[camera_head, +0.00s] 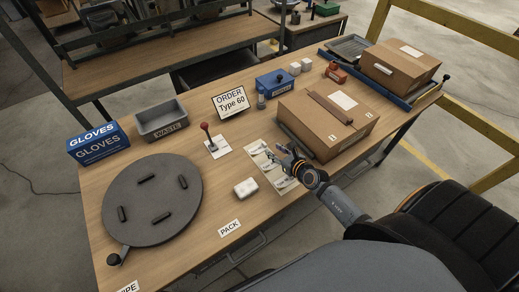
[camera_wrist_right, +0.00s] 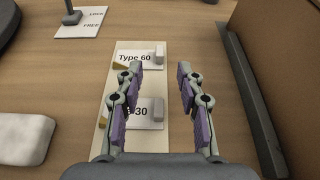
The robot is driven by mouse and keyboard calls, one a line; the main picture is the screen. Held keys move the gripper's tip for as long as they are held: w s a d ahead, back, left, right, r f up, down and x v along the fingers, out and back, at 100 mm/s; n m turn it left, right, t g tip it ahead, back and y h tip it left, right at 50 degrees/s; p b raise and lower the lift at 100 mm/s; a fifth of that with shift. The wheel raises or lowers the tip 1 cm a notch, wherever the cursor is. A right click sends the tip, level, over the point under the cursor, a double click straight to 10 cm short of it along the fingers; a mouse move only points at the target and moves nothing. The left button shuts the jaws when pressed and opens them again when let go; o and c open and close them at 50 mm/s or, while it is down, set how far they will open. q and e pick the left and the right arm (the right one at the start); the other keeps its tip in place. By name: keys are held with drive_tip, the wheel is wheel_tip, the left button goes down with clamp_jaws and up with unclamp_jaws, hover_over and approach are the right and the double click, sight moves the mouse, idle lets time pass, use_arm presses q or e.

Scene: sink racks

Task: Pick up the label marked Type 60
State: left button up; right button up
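The label marked Type 60 (camera_wrist_right: 134,58) lies at the far end of a pale strip (camera_wrist_right: 120,88) on the table, with a small grey block at its right end. A second label ending in 30 (camera_wrist_right: 143,112) lies nearer on the same strip, partly hidden by a finger. In the head view my right gripper (camera_head: 283,155) is over the strip (camera_head: 261,157). My left gripper is not in view.
A cardboard box (camera_head: 325,125) stands close on the right, beside a dark rail (camera_wrist_right: 250,100). A white block (camera_wrist_right: 24,138) lies left of the strip. A grey turntable (camera_head: 150,200) is at the left.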

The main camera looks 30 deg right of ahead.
sight(266, 145)
drive_tip(key=shift+b+x, duration=0.35)
drive_tip(key=shift+x, duration=0.6)
drive_tip(key=b+x, duration=0.1)
drive_tip(key=x, duration=0.2)
drive_tip(key=shift+w+f, duration=0.25)
drive_tip(key=shift+f, duration=0.05)
drive_tip(key=shift+w+a, duration=0.1)
drive_tip(key=shift+w, duration=0.05)
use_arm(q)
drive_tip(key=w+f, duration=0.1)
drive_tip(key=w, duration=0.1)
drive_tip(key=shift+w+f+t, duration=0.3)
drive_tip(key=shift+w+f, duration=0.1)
use_arm(e)
drive_tip(key=shift+c, duration=0.2)
clamp_jaws()
